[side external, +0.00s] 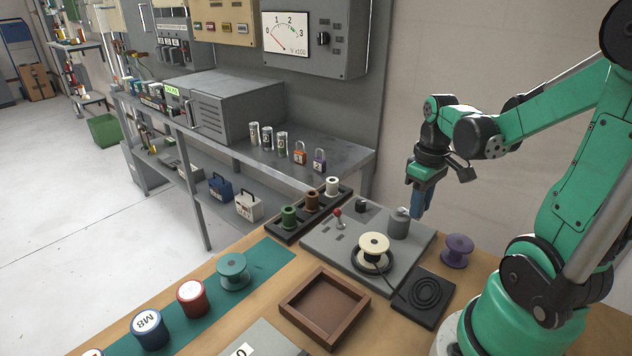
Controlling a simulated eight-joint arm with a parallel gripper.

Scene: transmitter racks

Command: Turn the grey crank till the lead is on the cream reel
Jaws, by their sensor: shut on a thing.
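The cream reel (373,243) stands upright on a grey base plate (325,240) on the bench. A dark ring lies around the foot of the reel. The black lead (399,291) runs from beside the reel to a coil on a dark square pad (443,286). The grey crank (398,225) is on the plate, behind and right of the reel. My gripper (418,212) points down at the crank's right side, its blue fingers shut on the crank. The exact grip point is too small to see clearly. How much lead is on the reel cannot be told.
A red-tipped switch (337,216) stands on the plate. A purple spool (458,248) is right of it. A brown tray (300,307) lies in front. A black rack (273,232) holds green, brown and white spools. Teal, red and blue spools stand at left.

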